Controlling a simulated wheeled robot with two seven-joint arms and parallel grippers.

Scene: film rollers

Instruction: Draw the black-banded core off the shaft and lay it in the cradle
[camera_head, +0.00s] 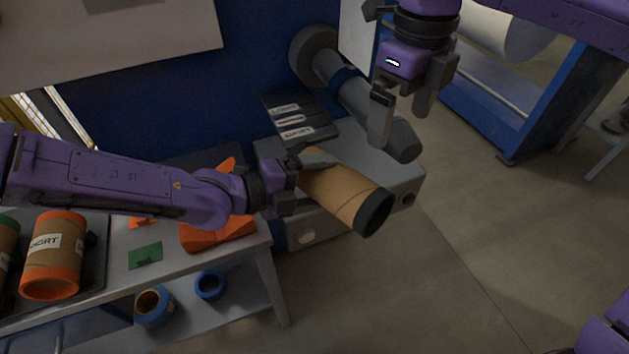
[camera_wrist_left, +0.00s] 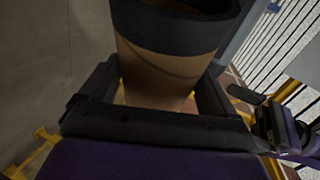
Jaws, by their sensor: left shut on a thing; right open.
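The black-banded core (camera_head: 338,190) is a brown tube with a black end, held off the shaft in the head view. My left gripper (camera_head: 292,180) is shut on it near its left part; in the left wrist view the core (camera_wrist_left: 160,70) sits between the fingers, its black band towards the top. The grey shaft (camera_head: 382,118) sticks out of the blue wall behind, bare towards its tip, with a blue ring on it. My right gripper (camera_head: 402,110) is open and empty in front of the shaft. The orange cradle (camera_head: 215,235) stands on the bench, partly behind my left arm.
An orange-ended core (camera_head: 55,255) labelled "SHORT" lies in a dark tray at the left. A green piece (camera_head: 145,254) lies on the bench (camera_head: 200,272). Blue-banded rings (camera_head: 210,285) are on the lower shelf. A grey cabinet (camera_head: 405,180) stands below the shaft. Open floor lies at right.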

